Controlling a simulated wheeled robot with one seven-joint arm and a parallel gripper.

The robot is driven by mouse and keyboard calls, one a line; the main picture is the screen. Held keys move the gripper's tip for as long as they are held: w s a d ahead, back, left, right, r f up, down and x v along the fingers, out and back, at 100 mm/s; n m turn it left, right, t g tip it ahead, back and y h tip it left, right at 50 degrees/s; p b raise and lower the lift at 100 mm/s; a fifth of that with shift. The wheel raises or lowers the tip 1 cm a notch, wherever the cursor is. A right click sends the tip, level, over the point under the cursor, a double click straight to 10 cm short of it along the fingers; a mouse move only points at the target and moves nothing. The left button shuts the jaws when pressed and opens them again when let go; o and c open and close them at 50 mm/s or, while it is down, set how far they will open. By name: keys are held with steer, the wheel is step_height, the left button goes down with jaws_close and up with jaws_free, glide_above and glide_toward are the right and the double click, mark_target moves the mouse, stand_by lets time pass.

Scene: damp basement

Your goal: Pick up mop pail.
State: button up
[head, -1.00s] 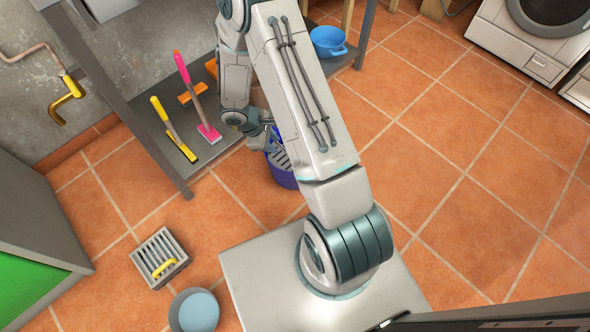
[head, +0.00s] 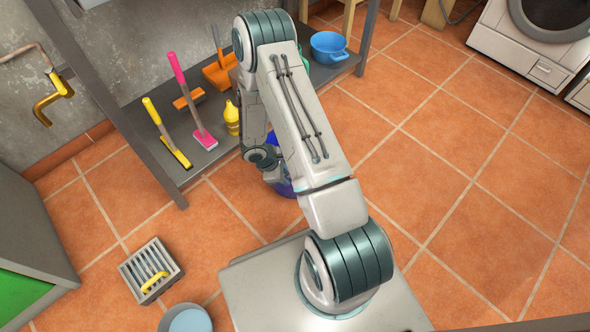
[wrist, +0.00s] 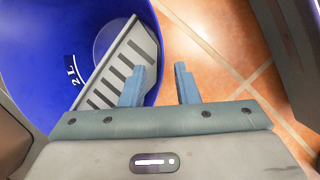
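The mop pail (wrist: 35,50) is blue-purple with a grey slotted wringer (wrist: 125,65) inside and a "2 L" mark on its inner wall. In the head view the pail (head: 284,188) stands on the tiles, mostly hidden behind my arm. My gripper (wrist: 160,85) is open in the wrist view, its two blue fingers apart. The rim appears to run between the fingers. I cannot tell whether either finger touches it.
A grey low shelf (head: 165,185) along the wall holds brushes, a yellow bottle (head: 232,118) and a blue pot (head: 328,46). Tiles at right are clear.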

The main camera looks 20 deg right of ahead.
steer(key=b+x, duration=0.2)
steer(key=x, duration=0.2)
steer(key=shift+s+d+f, duration=0.1)
steer(key=shift+s+d, duration=0.05)
steer(key=shift+d, duration=0.15)
steer(key=shift+c, duration=0.3)
jaws_close()
stand_by(0.9)
